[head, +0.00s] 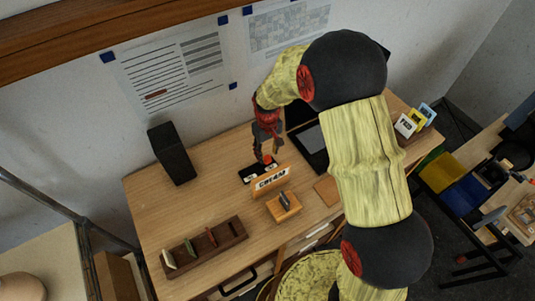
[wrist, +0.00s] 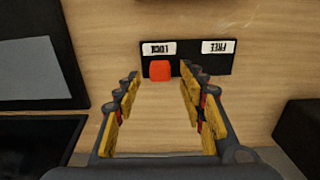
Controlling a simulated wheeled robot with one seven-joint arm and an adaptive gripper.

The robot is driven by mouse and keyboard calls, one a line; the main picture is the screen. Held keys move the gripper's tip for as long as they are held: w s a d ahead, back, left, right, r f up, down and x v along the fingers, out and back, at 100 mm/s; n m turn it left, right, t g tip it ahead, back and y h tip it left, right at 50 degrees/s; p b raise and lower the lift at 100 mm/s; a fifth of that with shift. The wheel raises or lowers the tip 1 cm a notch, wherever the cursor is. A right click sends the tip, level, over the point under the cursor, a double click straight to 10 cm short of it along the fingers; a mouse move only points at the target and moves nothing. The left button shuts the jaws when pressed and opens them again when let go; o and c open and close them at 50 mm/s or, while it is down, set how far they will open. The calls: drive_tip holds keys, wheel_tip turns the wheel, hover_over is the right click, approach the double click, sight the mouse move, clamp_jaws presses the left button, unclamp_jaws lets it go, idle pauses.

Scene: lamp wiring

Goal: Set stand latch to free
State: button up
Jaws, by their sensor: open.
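The stand latch is a black plate (wrist: 192,63) lying on the wooden table. It bears two white labels, LOCK (wrist: 158,47) at the left and FREE (wrist: 219,46) at the right in the wrist view, upside down there. Its red knob (wrist: 160,70) sits at the LOCK side. My gripper (wrist: 159,82) is open, its yellow-padded fingers on either side of the knob in the picture, with no visible contact. In the head view my gripper (head: 266,155) is over the plate (head: 250,173) and partly covers the red knob.
A wooden sign reading CREAM (head: 271,181) and a small wooden block (head: 284,207) stand in front of the plate. A black speaker-like box (head: 171,153) is at the left. A slotted rack (head: 204,248) lies at the front left. A dark tablet (head: 311,148) is to the right.

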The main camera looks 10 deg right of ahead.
drive_tip(key=shift+f, duration=1)
drive_tip(key=shift+c, duration=1.2)
drive_tip(key=c, duration=0.8)
clamp_jaws()
